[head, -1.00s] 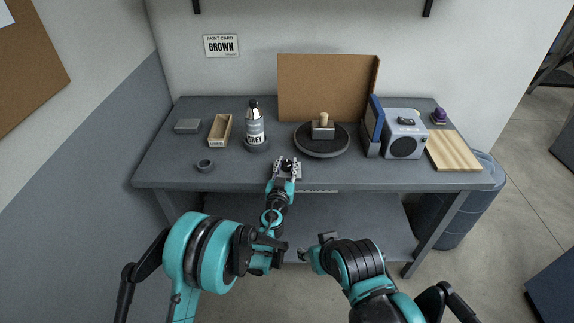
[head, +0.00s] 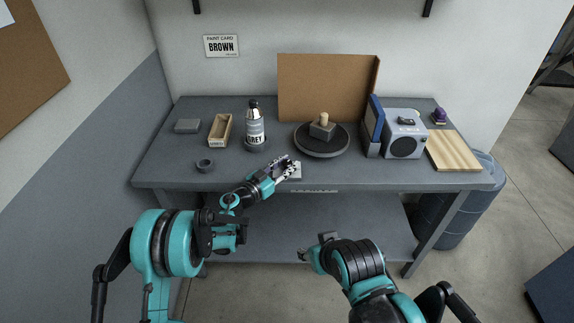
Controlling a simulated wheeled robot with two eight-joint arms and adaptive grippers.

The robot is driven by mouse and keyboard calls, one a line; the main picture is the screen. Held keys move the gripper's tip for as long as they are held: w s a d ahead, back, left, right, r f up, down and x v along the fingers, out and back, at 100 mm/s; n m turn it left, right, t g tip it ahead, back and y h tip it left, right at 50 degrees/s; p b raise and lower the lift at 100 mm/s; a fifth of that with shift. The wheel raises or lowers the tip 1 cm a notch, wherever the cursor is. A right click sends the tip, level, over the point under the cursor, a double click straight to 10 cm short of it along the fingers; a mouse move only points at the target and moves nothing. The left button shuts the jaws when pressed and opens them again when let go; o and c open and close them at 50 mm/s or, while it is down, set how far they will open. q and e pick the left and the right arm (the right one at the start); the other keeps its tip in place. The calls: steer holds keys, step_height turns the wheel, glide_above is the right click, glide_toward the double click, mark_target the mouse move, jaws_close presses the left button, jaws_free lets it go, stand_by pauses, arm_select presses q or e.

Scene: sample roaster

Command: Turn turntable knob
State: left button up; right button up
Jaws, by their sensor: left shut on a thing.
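The round dark turntable (head: 321,152) stands at the middle of the bench. A grey block (head: 322,131) with a pale wooden peg (head: 324,118) sits on it, turned at an angle. In front is a small light-grey knob base (head: 296,176) near the bench's front edge. My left gripper (head: 287,165) reaches in from the lower left and is shut on the knob, which its fingers mostly hide. My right gripper (head: 304,255) is low in front of the bench, away from the turntable; its fingers are too small to read.
A bottle marked GREY (head: 254,128), a wooden tray (head: 220,129), a grey block (head: 187,126) and a small ring (head: 205,166) stand to the left. A brown board (head: 328,86) stands behind the turntable. A blue folder (head: 373,124), radio (head: 404,136) and wooden board (head: 453,150) are to the right.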

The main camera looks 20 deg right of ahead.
arm_select(q)
steer(key=shift+m+g+h, duration=0.4)
steer(key=shift+m+g, duration=0.1)
steer(key=shift+g, duration=0.2)
steer(key=o, duration=1.2)
steer(key=v, duration=1.2)
